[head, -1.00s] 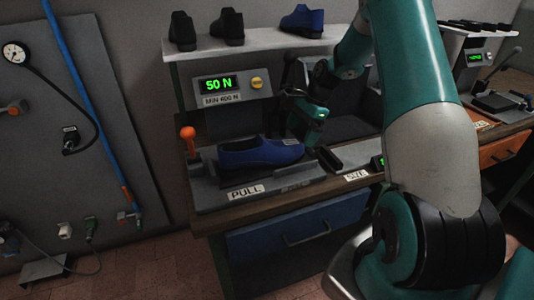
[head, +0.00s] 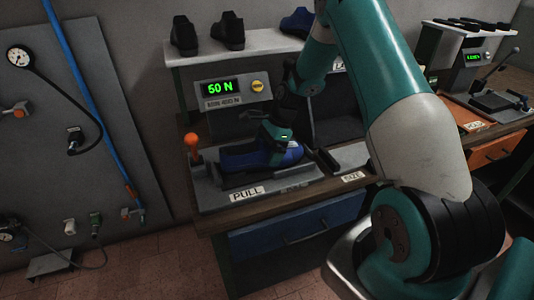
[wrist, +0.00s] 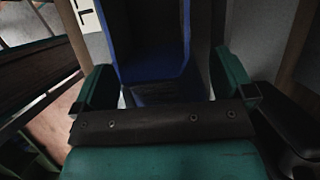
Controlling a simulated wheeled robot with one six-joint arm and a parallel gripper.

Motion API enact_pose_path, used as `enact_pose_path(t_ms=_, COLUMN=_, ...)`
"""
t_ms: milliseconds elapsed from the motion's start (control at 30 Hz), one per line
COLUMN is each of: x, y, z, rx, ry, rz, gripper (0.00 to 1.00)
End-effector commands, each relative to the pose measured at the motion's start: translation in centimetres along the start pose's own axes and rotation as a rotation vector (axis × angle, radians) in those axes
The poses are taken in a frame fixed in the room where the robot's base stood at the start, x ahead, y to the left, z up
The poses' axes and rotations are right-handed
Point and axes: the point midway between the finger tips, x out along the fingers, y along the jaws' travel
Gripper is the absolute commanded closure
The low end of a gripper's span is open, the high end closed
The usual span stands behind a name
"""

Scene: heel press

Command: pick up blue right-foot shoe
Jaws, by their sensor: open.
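A blue shoe (head: 242,158) lies on the grey press fixture, under a display reading 50 N. My gripper (head: 284,150) is over the right part of the shoe and hides some of it. In the wrist view the shoe (wrist: 150,60) lies between the open fingers of my gripper (wrist: 168,88), with one finger on each side. I cannot tell whether the fingers touch it. Another blue shoe (head: 297,22) stands on the shelf above, partly hidden by my arm.
Two dark shoes (head: 184,36) stand on the shelf (head: 205,58). An orange-knobbed lever (head: 191,140) rises left of the blue shoe. A blue drawer (head: 300,228) is below the bench. A second bench with a press (head: 495,100) stands at the right.

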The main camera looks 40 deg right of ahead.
Motion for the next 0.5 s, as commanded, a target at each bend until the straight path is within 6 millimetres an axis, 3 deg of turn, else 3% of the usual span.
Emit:
enact_pose_path(t_ms=133, x=0.04, y=-0.02, z=-0.05, rx=0.000, ry=0.000, rz=0.000, gripper=0.00)
enact_pose_path(t_ms=367, x=0.02, y=-0.01, z=-0.07, rx=0.000, ry=0.000, rz=0.000, gripper=0.50)
enact_pose_path(t_ms=500, x=-0.04, y=-0.04, z=-0.05, rx=-0.001, ry=0.000, rz=-0.001, gripper=0.50)
